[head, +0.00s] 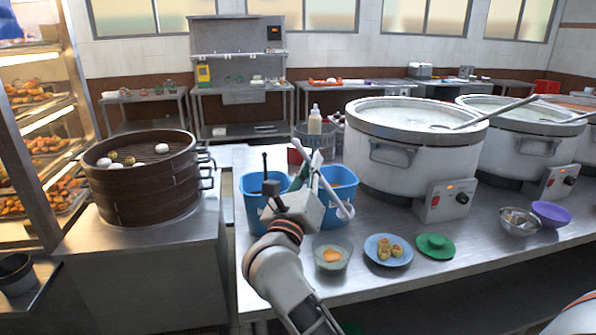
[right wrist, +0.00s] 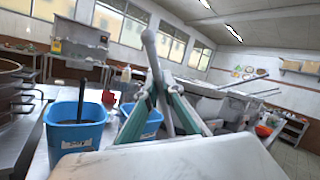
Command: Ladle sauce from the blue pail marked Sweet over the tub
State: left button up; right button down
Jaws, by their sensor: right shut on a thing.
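Two blue pails stand side by side at the table's left end: the left pail (head: 252,208) and the right pail (head: 343,190). They also show in the right wrist view, left (right wrist: 75,135) and right (right wrist: 150,124). No marking is legible on either. My right gripper (head: 312,172) is above the pails, its green fingers (right wrist: 163,100) shut on a grey ladle-like handle (right wrist: 153,65). Its pale rod (head: 335,194) slants down in front of the right pail. A dark handle (right wrist: 81,98) stands in the left pail. A clear tub (head: 332,262) with orange topping sits in front. My left gripper is out of view.
A blue plate (head: 388,251) of dumplings and a green lid (head: 435,246) lie right of the tub. Large stockpots (head: 400,160) stand behind. A steamer (head: 142,185) is at the left. A steel bowl (head: 518,222) and purple bowl (head: 551,214) sit at the right.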

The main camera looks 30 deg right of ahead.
jog(key=s+d+r+m+g+y+p, duration=0.1)
jog(key=s+d+r+m+g+p, duration=0.1)
jog(key=d+r+m+p, duration=0.3)
jog(key=d+m+g+p, duration=0.1)
jog(key=d, duration=0.3)
jog(key=shift+s+d+r+m+g+p, duration=0.15)
jog(key=shift+d+m+g+p, duration=0.15)
jog(key=shift+d+g+p, duration=0.1)
jog(key=shift+a, duration=0.1)
dwell(0.6)
